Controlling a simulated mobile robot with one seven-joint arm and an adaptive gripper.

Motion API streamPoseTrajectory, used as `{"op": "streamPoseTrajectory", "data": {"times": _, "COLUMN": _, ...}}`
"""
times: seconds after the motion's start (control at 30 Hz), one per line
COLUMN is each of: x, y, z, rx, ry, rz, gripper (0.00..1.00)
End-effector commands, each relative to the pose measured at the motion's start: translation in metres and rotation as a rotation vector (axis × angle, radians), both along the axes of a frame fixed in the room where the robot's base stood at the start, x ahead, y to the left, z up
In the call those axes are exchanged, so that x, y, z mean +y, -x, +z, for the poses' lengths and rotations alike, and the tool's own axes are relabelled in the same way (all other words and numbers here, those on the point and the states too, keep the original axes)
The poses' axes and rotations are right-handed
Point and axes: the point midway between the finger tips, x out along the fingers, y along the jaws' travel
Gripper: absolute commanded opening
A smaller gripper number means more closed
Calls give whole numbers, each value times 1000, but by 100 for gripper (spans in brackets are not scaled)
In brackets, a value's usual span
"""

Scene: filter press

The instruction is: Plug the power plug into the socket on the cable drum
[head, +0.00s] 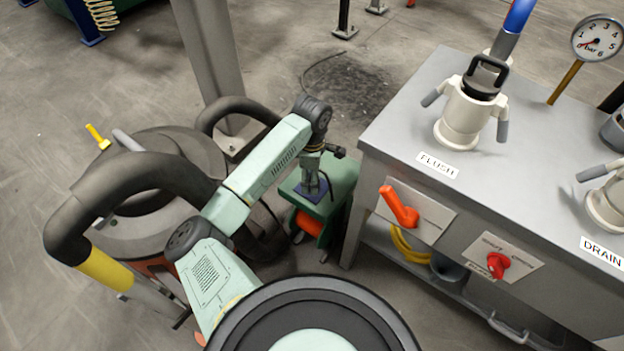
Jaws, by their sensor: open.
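The cable drum (308,223) stands on the floor left of the grey bench, with a green frame and orange cable wound inside. A dark blue panel (298,191) sits on its top. My gripper (315,190) points down right over this panel, with its fingers close above it or at it. It is open. The gripper and wrist cover much of the panel, so I cannot make out the socket. I cannot pick out the power plug or tell whether it is between the fingers.
The grey bench (420,120) stands close on the drum's right, with an orange lever (398,206), a red knob (496,264) and white couplings (466,115). A round grey vessel (150,235) with thick black hoses stands left. A grey post (208,60) rises behind.

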Motion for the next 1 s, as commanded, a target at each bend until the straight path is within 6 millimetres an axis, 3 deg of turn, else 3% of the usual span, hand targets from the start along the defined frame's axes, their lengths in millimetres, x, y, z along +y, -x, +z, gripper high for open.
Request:
{"op": "streamPoseTrajectory", "data": {"times": 0.2, "x": 1, "y": -2, "z": 50, "rx": -6, "ry": -3, "rz": -2, "gripper": 57}}
{"op": "streamPoseTrajectory", "data": {"times": 0.43, "x": 0, "y": -1, "z": 87, "rx": -2, "ry": -2, "rz": -2, "gripper": 57}}
{"op": "streamPoseTrajectory", "data": {"times": 0.6, "x": 0, "y": -1, "z": 98, "rx": -1, "ry": 0, "rz": -1, "gripper": 57}}
{"op": "streamPoseTrajectory", "data": {"times": 1.0, "x": 0, "y": -1, "z": 98, "rx": -1, "ry": 1, "rz": 0, "gripper": 57}}
